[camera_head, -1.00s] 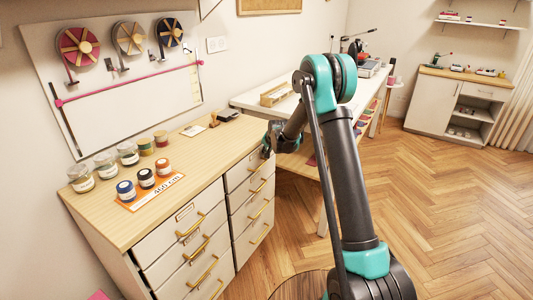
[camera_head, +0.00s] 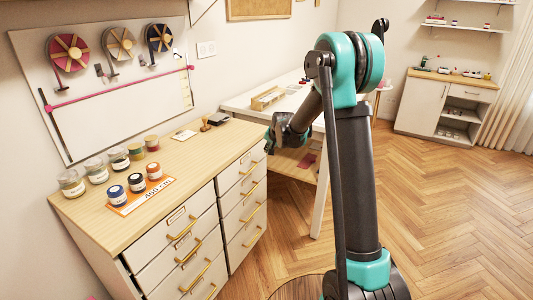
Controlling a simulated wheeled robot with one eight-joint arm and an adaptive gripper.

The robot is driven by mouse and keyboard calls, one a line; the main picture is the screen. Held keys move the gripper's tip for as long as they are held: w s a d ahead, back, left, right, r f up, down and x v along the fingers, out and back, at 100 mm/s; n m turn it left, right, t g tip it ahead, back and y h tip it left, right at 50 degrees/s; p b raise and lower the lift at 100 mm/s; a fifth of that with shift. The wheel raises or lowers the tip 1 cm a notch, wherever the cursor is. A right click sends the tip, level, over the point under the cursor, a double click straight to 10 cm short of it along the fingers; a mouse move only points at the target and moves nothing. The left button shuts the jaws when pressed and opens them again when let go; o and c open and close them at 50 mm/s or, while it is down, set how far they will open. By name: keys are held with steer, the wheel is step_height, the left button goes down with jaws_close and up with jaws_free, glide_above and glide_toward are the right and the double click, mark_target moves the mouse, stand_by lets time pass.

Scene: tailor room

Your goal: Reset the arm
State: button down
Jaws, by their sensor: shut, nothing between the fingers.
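My arm stands upright on the right of the head view, with a dark upper link and teal joints. Its forearm bends back down to the left from the top joint. My gripper (camera_head: 274,142) is at the end of it, just off the right end of the wooden counter. It is small in the picture and looks shut, with nothing seen in it. Part of the forearm is hidden behind the upper link.
The wooden counter (camera_head: 85,205) holds several jars and an orange card (camera_head: 142,198). Drawers with brass handles are below it. A white table (camera_head: 240,103) stands behind my arm. A white cabinet (camera_head: 418,105) is at the back right. The herringbone floor (camera_head: 460,200) is clear on the right.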

steer(key=s+d+n+g+h, duration=0.1)
steer(key=s+d, duration=0.5)
steer(key=s, duration=0.8)
steer(key=s+d+f+n+g, duration=0.1)
steer(key=s+d, duration=0.5)
steer(key=s, duration=0.9)
steer(key=s+d+f+n+h, duration=0.1)
steer(key=s+d, duration=0.5)
steer(key=s, duration=0.9)
steer(key=shift+f+n+g+h, duration=0.2)
steer(key=shift+n+g+h, duration=0.15)
steer(key=shift+n, duration=0.45)
steer(key=shift+d, duration=0.1)
